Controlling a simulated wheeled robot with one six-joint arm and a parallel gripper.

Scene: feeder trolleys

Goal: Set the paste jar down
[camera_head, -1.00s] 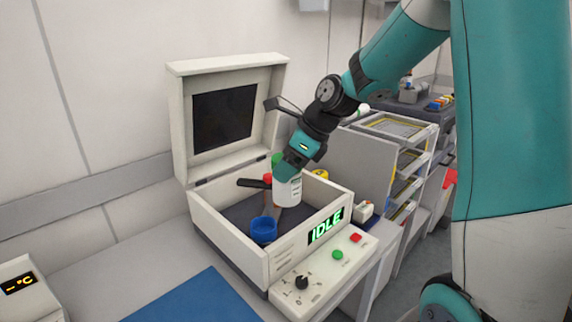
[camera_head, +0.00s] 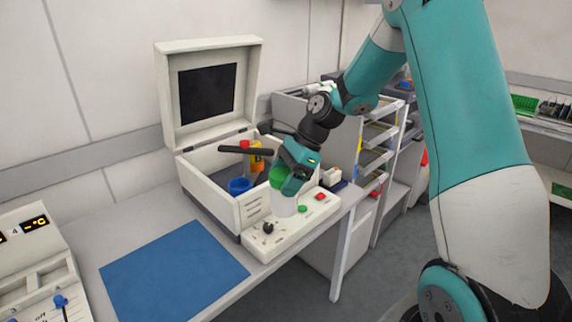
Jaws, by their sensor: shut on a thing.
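My gripper (camera_head: 290,172) is shut on the paste jar (camera_head: 284,205), a white jar with a green lid. The lid shows beside the teal gripper body. The jar hangs roughly upright in front of the open machine box (camera_head: 216,209) and hides part of the control panel (camera_head: 257,240) at its front. I cannot tell whether its base touches the panel or is above it. The "IDLE" display is hidden behind the gripper and jar.
A blue mat (camera_head: 172,271) lies bare on the bench at left. A temperature unit (camera_head: 38,262) stands at far left. Tray shelves (camera_head: 376,150) stand behind right.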

